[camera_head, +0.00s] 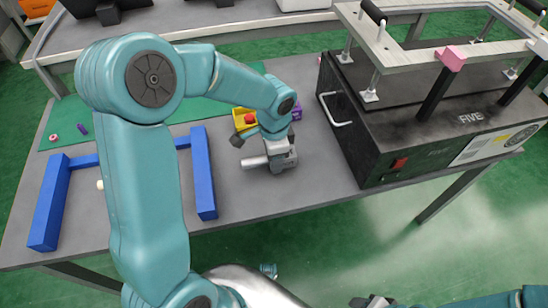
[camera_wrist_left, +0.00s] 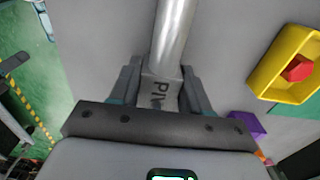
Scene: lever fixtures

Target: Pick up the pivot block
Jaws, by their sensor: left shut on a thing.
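The pivot block (camera_wrist_left: 160,93) is a grey block with dark letters, partly readable as "PIV", and a shiny metal cylinder (camera_wrist_left: 174,35) extends from it. In the left wrist view the two fingers of my left gripper (camera_wrist_left: 162,88) are shut on the block, one on each side. In the head view my left gripper (camera_head: 278,158) points down over the grey table, with the light cylinder (camera_head: 254,162) sticking out to its left. I cannot tell whether the block touches the table. My right gripper (camera_head: 373,302) shows only in part at the bottom edge; its jaws cannot be made out.
A blue frame (camera_head: 205,175) stands to the left. A large black machine (camera_head: 375,150) with a handle blocks the right. Bare table lies between.

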